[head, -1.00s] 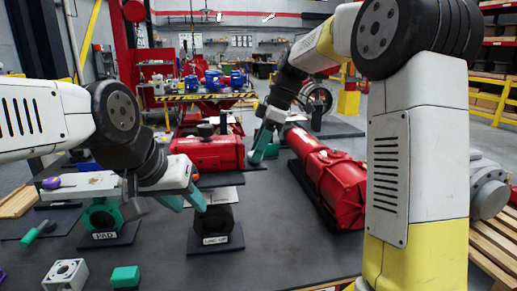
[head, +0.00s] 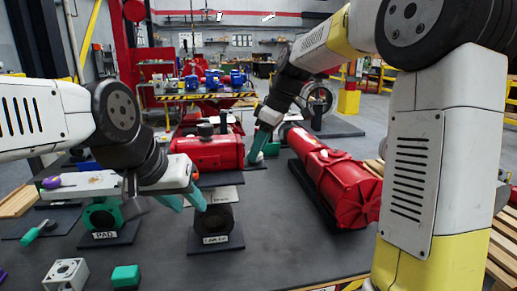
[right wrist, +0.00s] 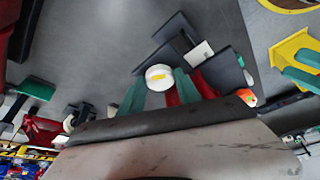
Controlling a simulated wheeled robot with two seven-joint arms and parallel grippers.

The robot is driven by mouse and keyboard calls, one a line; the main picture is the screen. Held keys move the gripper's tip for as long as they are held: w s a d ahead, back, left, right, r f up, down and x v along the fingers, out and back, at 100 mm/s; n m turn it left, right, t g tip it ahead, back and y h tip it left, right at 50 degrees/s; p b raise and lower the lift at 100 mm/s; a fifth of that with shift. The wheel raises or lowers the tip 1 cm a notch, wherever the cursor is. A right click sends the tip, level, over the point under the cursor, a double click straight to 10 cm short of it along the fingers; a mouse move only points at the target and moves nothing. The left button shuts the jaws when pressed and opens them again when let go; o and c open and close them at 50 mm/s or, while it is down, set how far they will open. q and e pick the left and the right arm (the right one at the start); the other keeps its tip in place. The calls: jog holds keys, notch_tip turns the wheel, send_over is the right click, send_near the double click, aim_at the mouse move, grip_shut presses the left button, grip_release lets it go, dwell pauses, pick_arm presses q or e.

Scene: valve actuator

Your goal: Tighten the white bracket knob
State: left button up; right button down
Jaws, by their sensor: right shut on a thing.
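The white knob (right wrist: 159,77), a round cap with a yellow mark, shows in the right wrist view between the teal fingertips of my right gripper (right wrist: 160,91). The gripper is shut on it. In the head view my right gripper (head: 257,147) is low beside the end of the red cylinder, and the knob cannot be made out there. My left gripper (head: 185,201) has its teal fingers apart with nothing between them, in front of the red cylinder, above and beside the dark ring block (head: 214,217). I cannot tell the bracket itself apart.
A red cylinder (head: 210,153) lies behind my left gripper. A long red actuator (head: 335,180) lies on a dark stand to the right. A green ring block (head: 102,216), a grey square block (head: 66,275) and a teal block (head: 126,276) stand at left. The front middle of the table is clear.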

jog(key=c, duration=0.8)
grip_release()
jog(key=shift+c, duration=0.2)
